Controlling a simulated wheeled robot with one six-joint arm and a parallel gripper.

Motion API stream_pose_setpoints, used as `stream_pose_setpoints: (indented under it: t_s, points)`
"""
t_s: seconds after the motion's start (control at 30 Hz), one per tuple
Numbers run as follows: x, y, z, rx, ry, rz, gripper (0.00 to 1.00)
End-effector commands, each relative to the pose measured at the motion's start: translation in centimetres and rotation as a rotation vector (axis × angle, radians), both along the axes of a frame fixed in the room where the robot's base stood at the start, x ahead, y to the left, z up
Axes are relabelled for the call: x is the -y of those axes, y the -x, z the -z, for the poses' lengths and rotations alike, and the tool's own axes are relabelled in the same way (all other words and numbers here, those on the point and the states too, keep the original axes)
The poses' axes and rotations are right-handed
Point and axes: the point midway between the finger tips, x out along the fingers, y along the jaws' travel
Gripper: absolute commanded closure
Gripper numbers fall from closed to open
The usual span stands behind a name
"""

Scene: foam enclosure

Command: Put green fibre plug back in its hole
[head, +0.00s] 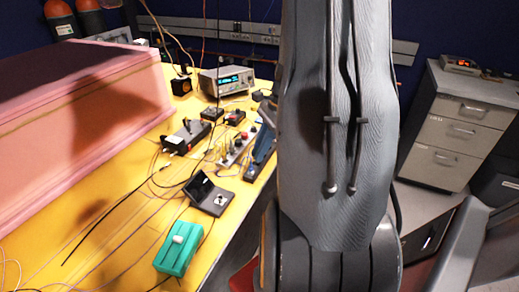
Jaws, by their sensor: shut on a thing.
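My gripper is out of view; only grey links of my arm show, filling the middle right of the head view. I cannot make out a green fibre plug in this view. A pink foam enclosure (120,105) stands on the yellow table at the left, with a dark shadow across its side. No hole shows on its visible faces. A green block with a pale knob (176,250) lies near the table's front; I cannot tell whether it relates to the plug.
The yellow table (110,235) carries loose cables, a black stand (209,194), a black box (186,137), several small devices and a meter with a lit display (226,81). A grey drawer cabinet (458,125) stands at the right. The table's right edge runs beside my arm.

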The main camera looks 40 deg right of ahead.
Motion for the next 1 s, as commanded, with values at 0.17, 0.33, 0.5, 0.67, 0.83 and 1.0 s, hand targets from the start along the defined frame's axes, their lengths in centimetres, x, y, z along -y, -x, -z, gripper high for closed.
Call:
stream_pose_setpoints:
  t_s: [0.17,0.33,0.5,0.67,0.83,1.0]
  points:
    - [0.0,0.0,0.4,0.000,0.000,0.000,1.00]
    - [0.0,0.0,0.7,0.000,0.000,0.000,1.00]
    - [0.0,0.0,1.0,0.000,0.000,0.000,1.00]
    - [0.0,0.0,1.3,0.000,0.000,0.000,1.00]
    - [0.0,0.0,1.6,0.000,0.000,0.000,1.00]
    - [0.0,0.0,1.7,0.000,0.001,0.000,0.74]
